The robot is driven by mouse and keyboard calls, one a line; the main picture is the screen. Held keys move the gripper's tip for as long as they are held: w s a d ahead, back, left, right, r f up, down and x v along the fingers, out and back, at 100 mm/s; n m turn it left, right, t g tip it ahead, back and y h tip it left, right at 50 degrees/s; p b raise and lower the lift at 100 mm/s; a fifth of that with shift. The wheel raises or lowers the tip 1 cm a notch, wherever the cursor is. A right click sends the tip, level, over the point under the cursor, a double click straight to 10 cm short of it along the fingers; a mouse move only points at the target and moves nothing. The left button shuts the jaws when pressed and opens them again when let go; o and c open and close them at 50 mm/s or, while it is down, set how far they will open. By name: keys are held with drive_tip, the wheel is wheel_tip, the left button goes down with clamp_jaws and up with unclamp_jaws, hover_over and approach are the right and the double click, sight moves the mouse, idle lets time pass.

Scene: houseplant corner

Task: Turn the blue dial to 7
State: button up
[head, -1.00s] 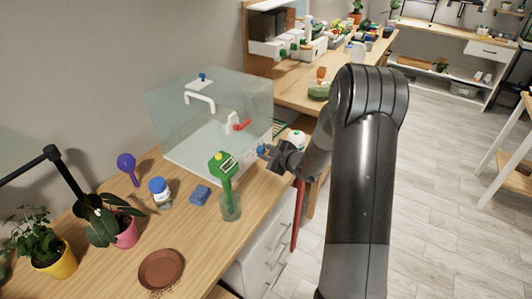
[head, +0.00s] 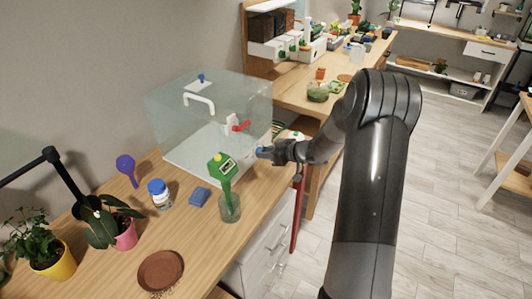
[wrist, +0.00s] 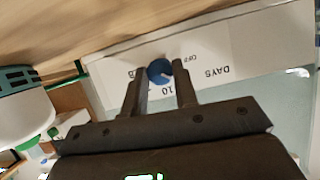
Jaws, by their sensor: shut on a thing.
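The blue dial (wrist: 159,71) sits on a white panel (wrist: 215,62) printed with DAYS, OFF and numbers including 10, seen upside down in the wrist view. My gripper (wrist: 160,84) has one finger on each side of the dial and is shut on it. A light mark shows on the dial's face, but I cannot tell which number it points at. In the head view my gripper (head: 267,153) is at the right front end of the clear glass case (head: 195,105), where a bit of the blue dial (head: 261,150) shows.
A red handle (head: 298,205) hangs beside the bench's right edge.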

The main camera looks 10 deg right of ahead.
drive_tip(key=shift+d, duration=0.1)
idle(0.3)
drive_tip(key=o, duration=1)
drive_tip(key=v, duration=1)
drive_tip(key=shift+s+d+r, duration=0.15)
drive_tip(key=shift+d+r, duration=0.05)
drive_tip(key=shift+d, duration=0.05)
